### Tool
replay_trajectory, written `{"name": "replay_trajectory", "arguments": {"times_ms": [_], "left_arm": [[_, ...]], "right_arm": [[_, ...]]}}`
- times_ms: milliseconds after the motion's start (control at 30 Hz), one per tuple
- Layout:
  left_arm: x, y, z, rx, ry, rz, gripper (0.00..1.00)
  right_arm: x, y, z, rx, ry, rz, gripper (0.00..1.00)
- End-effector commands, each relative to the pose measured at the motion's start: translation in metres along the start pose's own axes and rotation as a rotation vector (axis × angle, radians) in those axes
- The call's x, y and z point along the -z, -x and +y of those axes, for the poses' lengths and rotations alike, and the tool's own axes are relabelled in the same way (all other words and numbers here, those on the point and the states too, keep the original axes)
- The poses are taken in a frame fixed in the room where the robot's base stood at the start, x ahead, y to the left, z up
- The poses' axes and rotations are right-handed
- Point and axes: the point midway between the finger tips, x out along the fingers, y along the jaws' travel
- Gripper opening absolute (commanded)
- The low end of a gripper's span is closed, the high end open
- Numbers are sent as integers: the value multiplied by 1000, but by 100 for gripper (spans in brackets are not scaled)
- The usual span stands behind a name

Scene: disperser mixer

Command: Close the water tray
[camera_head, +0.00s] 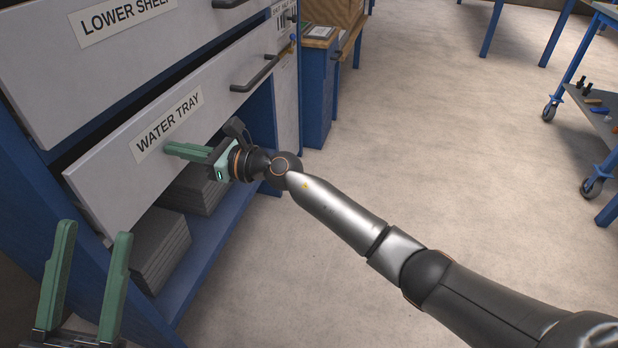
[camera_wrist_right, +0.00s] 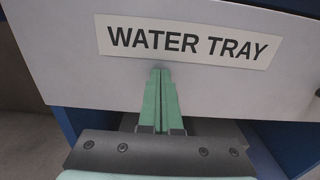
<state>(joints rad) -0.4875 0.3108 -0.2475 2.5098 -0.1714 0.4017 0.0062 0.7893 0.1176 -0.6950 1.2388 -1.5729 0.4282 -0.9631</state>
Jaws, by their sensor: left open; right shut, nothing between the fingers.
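The water tray (camera_head: 112,190) is a grey drawer front with a white "WATER TRAY" label (camera_head: 167,123) and a dark handle (camera_head: 255,75) near its right end. It stands out from the blue cabinet frame. My right gripper (camera_head: 168,149) is shut and empty, its fingertips at the drawer front just under the label. In the right wrist view the shut fingers (camera_wrist_right: 160,72) point at the tray front (camera_wrist_right: 75,80) below the label (camera_wrist_right: 187,42); whether they touch is hard to tell. My left gripper (camera_head: 92,238) is open and empty at the lower left, apart from the tray.
The "LOWER SHELF" drawer (camera_head: 90,65) is above the tray. Stacked grey sheets (camera_head: 160,248) lie on the blue shelf below. A blue cabinet (camera_head: 317,90) stands beyond, and a wheeled cart (camera_head: 600,120) is at the right. The floor (camera_head: 430,130) between is clear.

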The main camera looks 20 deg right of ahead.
Motion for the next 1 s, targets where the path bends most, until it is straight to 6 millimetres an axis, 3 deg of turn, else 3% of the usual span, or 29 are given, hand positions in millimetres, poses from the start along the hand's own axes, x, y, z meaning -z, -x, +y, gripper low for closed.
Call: {"name": "replay_trajectory", "arguments": {"times_ms": [667,1000], "left_arm": [[-3,2,3,-8,-2,-2,49],[-5,5,4,-9,-5,-1,49]], "right_arm": [[-4,-11,0,4,2,-6,0],[-2,2,-10,1,4,-4,0]]}}
